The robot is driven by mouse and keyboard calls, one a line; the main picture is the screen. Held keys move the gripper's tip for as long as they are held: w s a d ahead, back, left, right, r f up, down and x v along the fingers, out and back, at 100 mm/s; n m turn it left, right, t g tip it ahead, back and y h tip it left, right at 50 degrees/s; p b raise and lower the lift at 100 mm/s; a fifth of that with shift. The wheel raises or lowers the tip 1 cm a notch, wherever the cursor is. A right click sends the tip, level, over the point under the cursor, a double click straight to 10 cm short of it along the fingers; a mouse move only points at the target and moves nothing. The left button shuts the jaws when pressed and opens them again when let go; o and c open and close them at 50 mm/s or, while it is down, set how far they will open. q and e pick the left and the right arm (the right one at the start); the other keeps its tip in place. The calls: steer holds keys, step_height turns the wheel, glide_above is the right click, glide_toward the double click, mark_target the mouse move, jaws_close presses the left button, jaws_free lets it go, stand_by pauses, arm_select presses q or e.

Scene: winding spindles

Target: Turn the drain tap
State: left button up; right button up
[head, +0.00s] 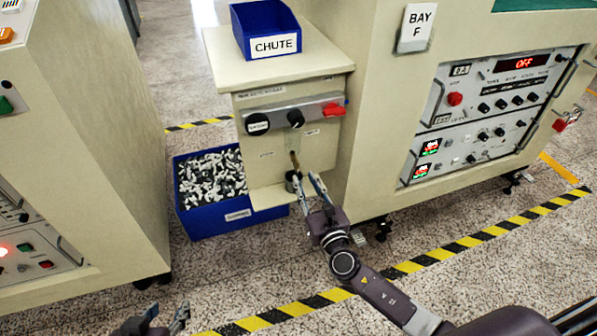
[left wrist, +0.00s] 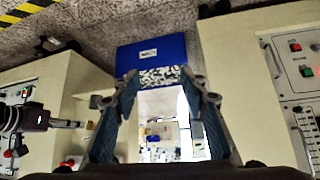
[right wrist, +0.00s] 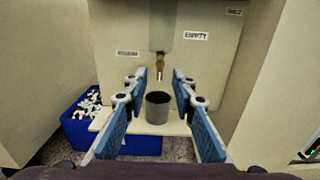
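A brass spout, which looks like the drain tap, hangs from the small cream cabinet (head: 228,72); it shows in the head view (head: 295,160) and the right wrist view (right wrist: 159,66). A grey cup (right wrist: 157,107) stands on the shelf below it, partly hidden in the head view. My right gripper (head: 305,178) is open and empty at the cup; in the right wrist view its fingers (right wrist: 158,84) are spread either side of cup and spout. I cannot tell whether they touch the cup. My left gripper (head: 167,313) is low in the head view; its fingers (left wrist: 160,80) are open and empty.
On the cabinet's front rail are a red handle (head: 333,109) and black knobs (head: 296,118). A blue CHUTE bin (head: 266,24) stands on top. A blue crate of white and dark pieces (head: 194,224) stands on the floor at left. Larger cabinets flank both sides.

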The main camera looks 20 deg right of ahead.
mark_target(298, 167)
steer(key=w, duration=0.4)
steer(key=shift+w+b, duration=0.35)
steer(key=shift+w, duration=0.05)
steer(key=shift+w+a, duration=0.1)
steer(key=shift+w, duration=0.2)
arm_select(q)
steer(key=w+r, duration=0.1)
steer(key=w+d+r+t, duration=0.1)
steer(key=w+r+t, duration=0.1)
steer(key=shift+w+d+r+h, duration=0.1)
steer(key=shift+w+d+h, duration=0.2)
steer(key=shift+w, duration=0.1)
arm_select(e)
steer(key=shift+c, duration=0.6)
jaws_close()
